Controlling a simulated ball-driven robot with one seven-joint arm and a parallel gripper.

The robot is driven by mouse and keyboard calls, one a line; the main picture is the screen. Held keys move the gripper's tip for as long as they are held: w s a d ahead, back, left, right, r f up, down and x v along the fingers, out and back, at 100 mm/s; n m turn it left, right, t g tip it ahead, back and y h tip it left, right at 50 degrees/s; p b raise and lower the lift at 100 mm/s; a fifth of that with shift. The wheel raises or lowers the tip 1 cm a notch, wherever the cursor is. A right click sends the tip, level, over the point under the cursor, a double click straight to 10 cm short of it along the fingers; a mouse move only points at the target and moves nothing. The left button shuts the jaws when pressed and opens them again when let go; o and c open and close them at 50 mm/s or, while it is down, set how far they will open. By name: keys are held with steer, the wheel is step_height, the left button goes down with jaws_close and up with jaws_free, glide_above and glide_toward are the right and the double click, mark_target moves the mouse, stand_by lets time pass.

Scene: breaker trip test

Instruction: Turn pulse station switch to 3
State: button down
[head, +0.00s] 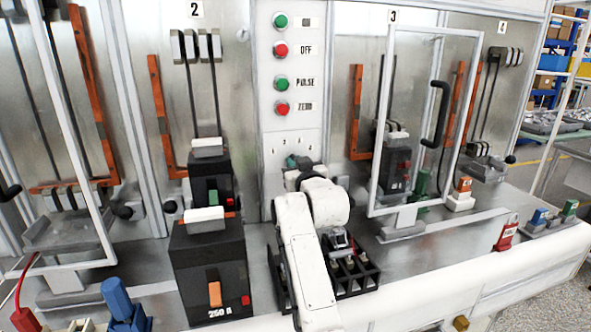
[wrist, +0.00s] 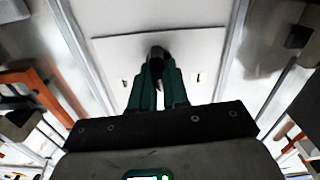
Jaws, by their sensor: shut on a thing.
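The pulse station switch is a dark knob (wrist: 156,53) on a pale panel in the wrist view. My gripper's two dark green fingers (wrist: 157,75) are shut on it. In the head view my gripper (head: 293,161) is at the lower part of the central white panel (head: 292,133), just under small position marks. My white arm and gripper hide most of the knob there, so I cannot tell which mark it points at.
Green and red buttons (head: 281,83) sit above on the panel. A black breaker (head: 211,270) marked 250 A stands left of my arm. A glass-fronted bay 3 with a black handle (head: 436,115) is to the right. A black terminal rack (head: 360,277) stands beside my arm.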

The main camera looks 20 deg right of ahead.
steer(key=m, duration=0.4)
steer(key=shift+d+m, duration=0.1)
steer(key=shift+m, duration=0.3)
stand_by(0.4)
steer(key=c, duration=1.1)
jaws_free()
steer(key=shift+s, duration=0.1)
steer(key=s+b, duration=0.1)
steer(key=s, duration=0.9)
steer(key=shift+s, duration=0.3)
steer(key=shift+r, duration=0.1)
